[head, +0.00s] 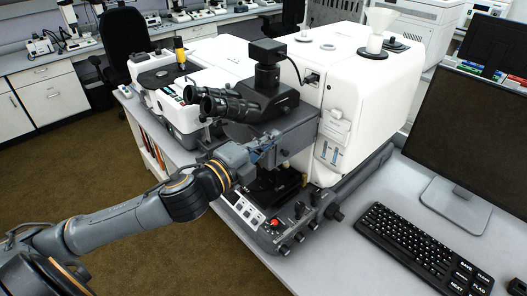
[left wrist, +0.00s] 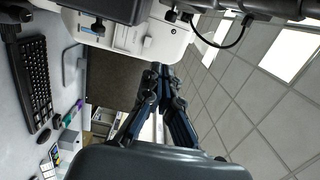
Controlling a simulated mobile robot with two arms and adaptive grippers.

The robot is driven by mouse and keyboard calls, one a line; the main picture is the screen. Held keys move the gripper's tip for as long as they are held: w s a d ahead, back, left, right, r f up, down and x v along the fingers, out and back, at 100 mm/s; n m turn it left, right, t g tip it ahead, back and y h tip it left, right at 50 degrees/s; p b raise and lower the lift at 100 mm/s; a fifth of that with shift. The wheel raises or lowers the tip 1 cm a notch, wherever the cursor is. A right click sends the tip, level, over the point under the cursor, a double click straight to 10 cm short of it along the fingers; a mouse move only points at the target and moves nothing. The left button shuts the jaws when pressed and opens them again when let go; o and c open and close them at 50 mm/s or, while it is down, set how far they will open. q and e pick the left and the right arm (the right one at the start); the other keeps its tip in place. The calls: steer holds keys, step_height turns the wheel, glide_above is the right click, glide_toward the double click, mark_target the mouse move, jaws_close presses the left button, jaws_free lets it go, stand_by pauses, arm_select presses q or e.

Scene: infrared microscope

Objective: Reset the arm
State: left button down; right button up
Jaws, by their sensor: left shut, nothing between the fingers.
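My left arm (head: 130,217) reaches in from the lower left in the head view. My left gripper (head: 268,152) is beside the infrared microscope (head: 360,95), in front of its dark head and above the stage area (head: 272,188). In the left wrist view the left gripper (left wrist: 160,70) has its fingertips together, with nothing between them. Whether it touches the microscope cannot be told. My right gripper is not in view.
Black eyepieces (head: 222,103) stick out just above my left gripper. A red knob (head: 301,222) is on the microscope's base. A monitor (head: 470,130) and keyboard (head: 425,248) stand to the right. Open floor (head: 200,262) lies at the lower left; a black chair (head: 124,45) stands behind.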

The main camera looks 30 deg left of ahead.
arm_select(q)
steer(key=s+a+f+n+g+y, duration=0.1)
steer(key=s+f+n+g+y, duration=0.25)
steer(key=f+n, duration=0.35)
steer(key=s+a+f+n+g+y, duration=0.2)
steer(key=s+f+n, duration=0.25)
steer(key=f, duration=0.55)
steer(key=s+d+f+n+g+h, duration=0.1)
steer(key=s+d+f+n+g, duration=0.25)
steer(key=s+f, duration=0.45)
steer(key=s+d+f+n+g, duration=0.3)
steer(key=s+f+n+g, duration=0.15)
steer(key=s+f, duration=0.35)
steer(key=s+f+m+g+b, duration=0.1)
steer(key=s+f+g+b, duration=0.15)
steer(key=f, duration=2.35)
steer(key=s+a+f+b, duration=0.1)
steer(key=s+a+f, duration=0.2)
steer(key=s+f, duration=1.3)
steer(key=shift+s+f, duration=0.3)
steer(key=shift+s, duration=0.15)
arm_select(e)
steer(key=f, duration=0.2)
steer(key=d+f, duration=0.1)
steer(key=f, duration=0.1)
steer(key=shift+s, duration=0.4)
